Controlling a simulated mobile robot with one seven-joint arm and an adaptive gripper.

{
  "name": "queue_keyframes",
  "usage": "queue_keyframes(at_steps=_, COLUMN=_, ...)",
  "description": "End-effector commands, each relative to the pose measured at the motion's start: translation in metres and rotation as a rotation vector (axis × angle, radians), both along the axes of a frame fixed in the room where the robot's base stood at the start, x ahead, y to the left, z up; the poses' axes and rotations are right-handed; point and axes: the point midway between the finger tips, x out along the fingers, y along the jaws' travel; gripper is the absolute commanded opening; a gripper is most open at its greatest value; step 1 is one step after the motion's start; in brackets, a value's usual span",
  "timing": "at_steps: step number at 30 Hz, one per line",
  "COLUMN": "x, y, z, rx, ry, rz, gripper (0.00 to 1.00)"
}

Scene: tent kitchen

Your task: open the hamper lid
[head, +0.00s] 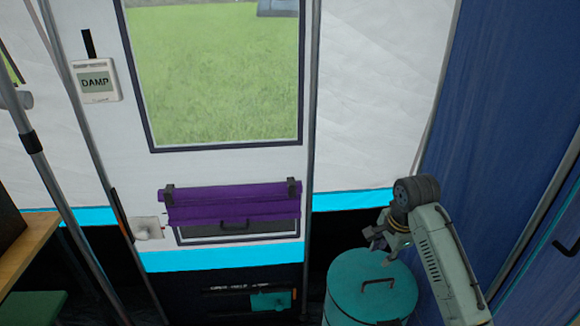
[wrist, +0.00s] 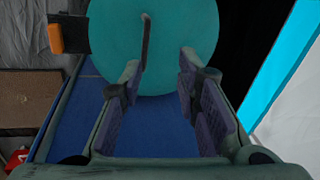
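The round teal hamper (head: 340,300) stands at the lower right in the head view. Its flat lid (head: 392,301) is down on it, with a dark bar handle (head: 378,282) on top. My gripper (head: 379,241) is above the far side of the lid. In the wrist view the lid (wrist: 185,30) fills the top middle, and the handle (wrist: 146,42) shows just beyond the left finger. My gripper (wrist: 158,78) is open there, with its two fingers well apart and nothing between them. Whether a finger touches the handle cannot be told.
A blue curtain-like wall (head: 500,130) rises close to the right of my arm. A purple roll (head: 235,203) hangs on the tent wall, left of the hamper. A wooden-topped counter (head: 28,248) stands at the far left. An orange-and-dark object (wrist: 58,36) shows left of the lid in the wrist view.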

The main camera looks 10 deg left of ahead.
Motion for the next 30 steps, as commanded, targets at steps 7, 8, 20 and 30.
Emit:
queue_keyframes(at_steps=7, x=0.024, y=0.041, z=0.021, rx=-0.047, ry=-0.140, rz=0.325, gripper=0.30)
queue_keyframes(at_steps=8, x=0.027, y=0.046, z=0.024, rx=-0.055, ry=-0.158, rz=0.365, gripper=0.30)
queue_keyframes(at_steps=20, x=0.056, y=0.110, z=0.058, rx=-0.208, ry=-0.396, rz=0.872, gripper=0.30)
queue_keyframes(at_steps=30, x=0.073, y=0.158, z=0.088, rx=-0.405, ry=-0.589, rz=1.261, gripper=0.30)
